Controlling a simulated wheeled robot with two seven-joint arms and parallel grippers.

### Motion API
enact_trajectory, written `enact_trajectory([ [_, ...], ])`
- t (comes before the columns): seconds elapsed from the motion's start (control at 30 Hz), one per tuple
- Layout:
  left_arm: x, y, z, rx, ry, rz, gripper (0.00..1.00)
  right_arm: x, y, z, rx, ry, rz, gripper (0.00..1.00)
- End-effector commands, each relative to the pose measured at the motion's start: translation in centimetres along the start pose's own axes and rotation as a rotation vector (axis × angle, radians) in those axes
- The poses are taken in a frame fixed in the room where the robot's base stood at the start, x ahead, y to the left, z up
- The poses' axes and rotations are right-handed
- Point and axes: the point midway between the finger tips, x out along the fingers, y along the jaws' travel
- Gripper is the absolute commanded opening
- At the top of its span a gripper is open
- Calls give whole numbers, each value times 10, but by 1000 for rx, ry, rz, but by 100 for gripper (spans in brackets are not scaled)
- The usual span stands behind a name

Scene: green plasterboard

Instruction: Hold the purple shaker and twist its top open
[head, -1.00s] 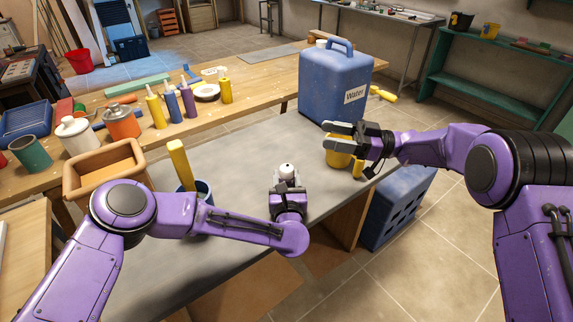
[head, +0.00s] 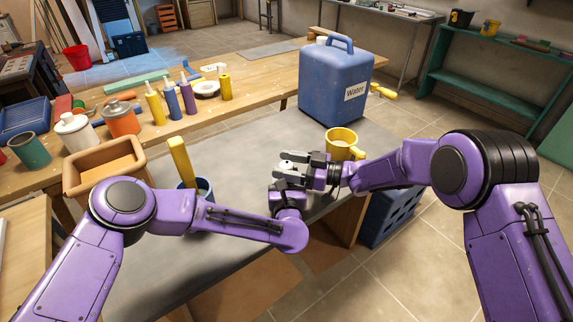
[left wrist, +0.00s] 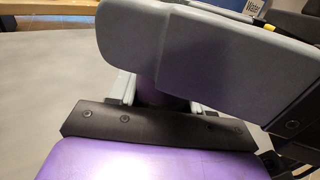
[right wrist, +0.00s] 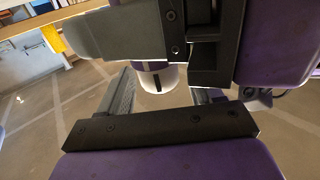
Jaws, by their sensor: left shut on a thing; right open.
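The purple shaker is mostly hidden by my grippers. Its white top (right wrist: 158,79), with a black mark, shows between my right fingers in the right wrist view. A dark purple part of the shaker's body (left wrist: 165,105) shows between the left fingers in the left wrist view. My left gripper (head: 287,188) is shut on the shaker and holds it above the grey table. My right gripper (head: 283,168) is open at the shaker's top, coming in from the right with its fingers on either side. I cannot tell whether they touch it.
A yellow mug (head: 341,150) stands just behind my right gripper, and a blue water canister (head: 330,92) stands farther back. A blue cup (head: 203,187) with a yellow item sits behind my left forearm. A wooden box (head: 108,172) is at the left. Grey tabletop (head: 235,155) is clear between.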

Motion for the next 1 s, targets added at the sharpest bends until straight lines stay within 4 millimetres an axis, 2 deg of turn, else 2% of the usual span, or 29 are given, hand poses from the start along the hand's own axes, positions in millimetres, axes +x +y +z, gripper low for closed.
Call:
enact_trajectory([
  [0.27, 0, 0, 0, 0, 0, 0, 12, 4, 0, 0, 1, 0, 0, 65],
  [0.3, 0, 0, 0, 0, 0, 0, 12, 4, 0, 0, 1, 0, 0, 58],
  [0.43, 0, 0, 0, 0, 0, 0, 12, 4, 0, 0, 1, 0, 0, 16],
  [0.47, 0, 0, 0, 0, 0, 0, 12, 4, 0, 0, 1, 0, 0, 13],
  [0.63, 0, 0, 0, -1, 0, 0, 12, 4, 1, 0, -3, 2, -29, 13],
  [0.83, 0, 0, 0, -1, 0, 0, 12, 4, 1, 1, -3, 2, -185, 13],
  [1.0, 0, 0, 0, -1, 0, -1, 12, 3, 1, 0, -1, 0, -246, 13],
])
